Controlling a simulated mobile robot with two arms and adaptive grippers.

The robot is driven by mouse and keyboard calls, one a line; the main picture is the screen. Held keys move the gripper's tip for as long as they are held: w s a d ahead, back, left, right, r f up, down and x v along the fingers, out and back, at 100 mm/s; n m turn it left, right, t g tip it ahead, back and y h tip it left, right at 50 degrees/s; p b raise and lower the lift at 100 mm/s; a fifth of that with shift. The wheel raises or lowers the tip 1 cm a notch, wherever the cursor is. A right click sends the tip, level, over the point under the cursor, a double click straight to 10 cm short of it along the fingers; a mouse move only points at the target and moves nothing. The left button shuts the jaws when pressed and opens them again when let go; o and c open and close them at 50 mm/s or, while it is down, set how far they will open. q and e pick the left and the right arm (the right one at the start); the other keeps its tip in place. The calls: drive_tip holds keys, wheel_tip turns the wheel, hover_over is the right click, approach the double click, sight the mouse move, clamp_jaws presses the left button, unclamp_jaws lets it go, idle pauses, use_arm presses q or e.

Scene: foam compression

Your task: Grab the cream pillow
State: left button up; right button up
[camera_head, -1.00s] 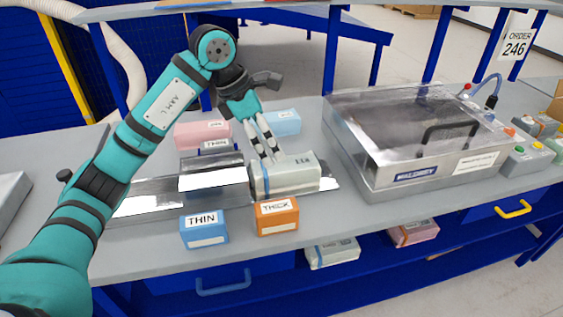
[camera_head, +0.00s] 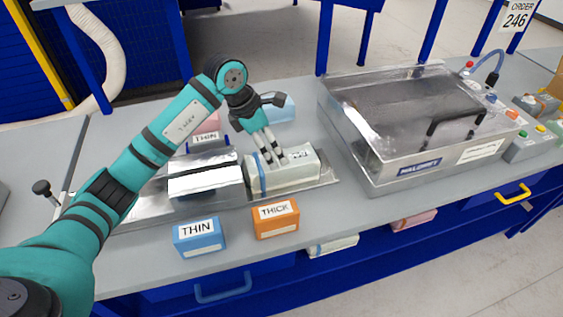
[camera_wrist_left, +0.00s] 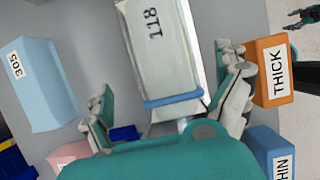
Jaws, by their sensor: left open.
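The cream pillow (camera_head: 297,176), a cream block with a blue band near one end and the print 118, lies on a shiny metal tray in the middle of the bench. My left gripper (camera_head: 275,161) points down at it from above, fingers open. In the left wrist view the pillow (camera_wrist_left: 160,60) lies between the two spread fingers, with a gap at each side. I cannot tell how far the fingertips reach down its sides. A small dark part with teal, likely my right gripper (camera_wrist_left: 303,17), shows at the corner of the wrist view; its jaws are unclear.
A blue THIN box (camera_head: 199,237) and an orange THICK box (camera_head: 276,219) stand in front of the tray. A light blue block (camera_head: 280,109) and a pink block lie behind. A metal block (camera_head: 205,180) is left of the pillow; a lidded metal machine (camera_head: 400,175) stands right.

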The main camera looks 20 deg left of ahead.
sight(282, 167)
use_arm(q)
drive_tip(key=shift+x, duration=1.05)
drive_tip(key=p+x, duration=0.2)
drive_tip(key=x, duration=0.2)
drive_tip(key=shift+s+d+f+p, duration=0.1)
drive_tip(key=shift+s+d+p, duration=0.1)
drive_tip(key=shift+p, duration=0.1)
drive_tip(key=shift+w+f, duration=0.15)
drive_tip(key=shift+f, duration=0.1)
drive_tip(key=shift+d, duration=0.1)
drive_tip(key=c, duration=0.8)
use_arm(e)
drive_tip(key=r, duration=0.1)
drive_tip(key=w+r, duration=0.1)
drive_tip(key=r, duration=0.1)
drive_tip(key=shift+w+a, duration=0.25)
drive_tip(key=shift+a, duration=0.1)
